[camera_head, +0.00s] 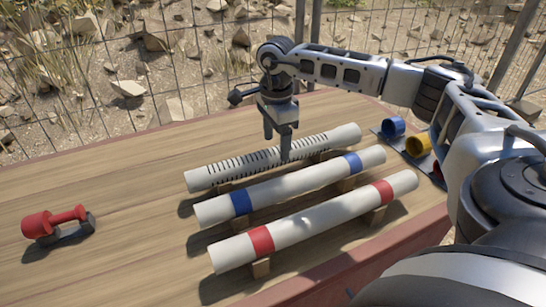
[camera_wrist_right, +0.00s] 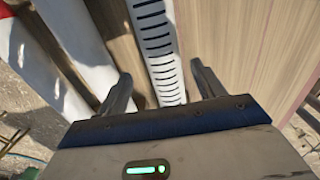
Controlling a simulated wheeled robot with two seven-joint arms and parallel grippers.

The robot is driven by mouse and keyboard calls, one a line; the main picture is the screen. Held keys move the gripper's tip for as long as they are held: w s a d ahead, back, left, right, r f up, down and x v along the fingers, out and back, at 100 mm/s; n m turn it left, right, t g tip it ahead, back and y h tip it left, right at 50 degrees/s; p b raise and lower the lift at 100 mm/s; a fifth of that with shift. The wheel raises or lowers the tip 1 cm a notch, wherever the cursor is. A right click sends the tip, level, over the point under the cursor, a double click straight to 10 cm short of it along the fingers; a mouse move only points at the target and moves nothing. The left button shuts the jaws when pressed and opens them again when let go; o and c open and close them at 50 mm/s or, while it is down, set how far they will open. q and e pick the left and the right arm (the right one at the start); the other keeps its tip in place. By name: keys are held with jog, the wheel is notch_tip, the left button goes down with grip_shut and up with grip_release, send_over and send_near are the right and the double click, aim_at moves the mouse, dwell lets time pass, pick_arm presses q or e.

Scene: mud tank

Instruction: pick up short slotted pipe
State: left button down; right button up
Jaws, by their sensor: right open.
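The slotted pipe (camera_head: 240,163) is white with dark slots and lies farthest back of three pipes on the table. My right gripper (camera_head: 278,150) is over its middle, pointing down, with the fingertips close to the pipe. In the right wrist view the slotted pipe (camera_wrist_right: 157,45) runs between the two fingers of the right gripper (camera_wrist_right: 160,90), which are apart on either side of it. I cannot tell whether a finger touches it. My left gripper is not in view.
A blue-banded pipe (camera_head: 290,186) and a red-banded pipe (camera_head: 310,222) lie in front on wooden blocks. A red object (camera_head: 55,222) sits at the left. Blue and yellow rings (camera_head: 393,127) stand at the right. A wire fence (camera_head: 150,60) stands behind. The left tabletop (camera_head: 110,185) is mostly clear.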

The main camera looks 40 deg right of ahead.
aim_at(273, 150)
jog(key=f, duration=0.5)
jog(key=shift+w+a+f, duration=0.1)
jog(key=shift+w+a, duration=0.1)
jog(key=shift+w, duration=0.1)
jog(key=c, duration=1.2)
jog(key=shift+c, duration=0.4)
